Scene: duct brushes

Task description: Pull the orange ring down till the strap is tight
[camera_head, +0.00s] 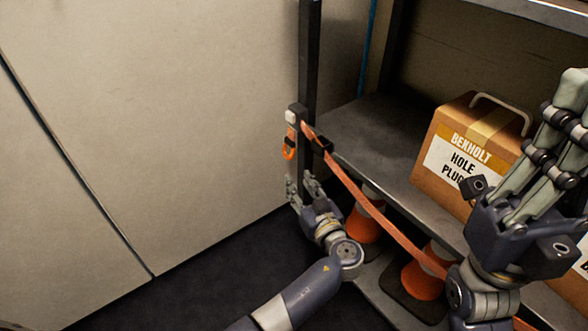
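The orange ring (289,152) hangs from a short strap end below a pale fitting on the dark shelf post.
A cardboard box (452,128) labelled "HOLE PLUG" stands on the grey shelf (372,135). Orange cones (420,283) with dark bases stand lower down behind the strap. A pale wall panel (150,120) fills the left, beside the post. The dark floor at lower left is clear.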

